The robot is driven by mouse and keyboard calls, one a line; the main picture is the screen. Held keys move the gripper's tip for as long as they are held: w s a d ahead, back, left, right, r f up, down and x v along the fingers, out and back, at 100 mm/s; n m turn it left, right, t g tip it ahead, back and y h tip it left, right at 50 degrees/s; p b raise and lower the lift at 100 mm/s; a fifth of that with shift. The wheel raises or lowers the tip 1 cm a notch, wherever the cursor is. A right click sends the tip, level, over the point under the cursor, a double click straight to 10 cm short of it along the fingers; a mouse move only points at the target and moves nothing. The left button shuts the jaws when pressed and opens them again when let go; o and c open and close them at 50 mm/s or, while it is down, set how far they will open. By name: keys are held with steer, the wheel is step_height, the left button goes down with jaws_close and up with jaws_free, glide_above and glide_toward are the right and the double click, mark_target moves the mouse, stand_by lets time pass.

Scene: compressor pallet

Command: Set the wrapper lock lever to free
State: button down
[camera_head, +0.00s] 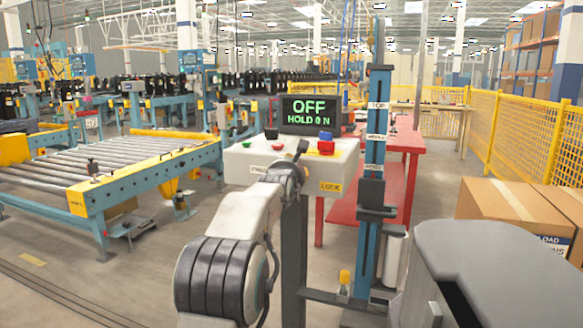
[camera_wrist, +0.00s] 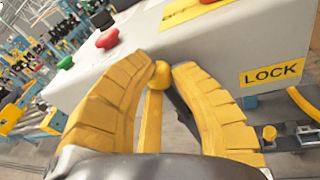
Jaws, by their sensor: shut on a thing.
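The wrapper control box (camera_head: 240,158) is a pale console on a grey post. A yellow LOCK label (camera_head: 331,187) is on the right of its front face, and a partly covered pale label (camera_head: 259,170) is on the left. In the wrist view, the LOCK label (camera_wrist: 272,74) is right of my gripper (camera_wrist: 161,68). Its yellow fingers are closed around the lever's yellow round knob (camera_wrist: 160,74), in front of the box face. In the head view my arm hides the lever, so its exact angle cannot be told.
A screen (camera_head: 308,114) above the box reads OFF, HOLD 0 N. Red (camera_head: 326,148), blue and green buttons sit on top. A blue mast (camera_head: 374,200) stands close on the right. Cardboard boxes (camera_head: 510,215) are at the right, and a roller conveyor (camera_head: 110,170) is at the left.

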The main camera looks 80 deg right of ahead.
steer(key=c, duration=1)
jaws_free()
steer(key=shift+s, duration=0.1)
steer(key=shift+w+a+r, duration=0.1)
steer(key=shift+a+r, duration=0.1)
steer(key=shift+a, duration=1.75)
steer(key=shift+w+a+r, duration=0.15)
steer(key=shift+a+r, duration=0.05)
steer(key=shift+a, duration=1.8)
steer(key=shift+w+a+r, duration=0.1)
steer(key=shift+a+r, duration=0.1)
steer(key=shift+a, duration=1.75)
steer(key=shift+c, duration=0.2)
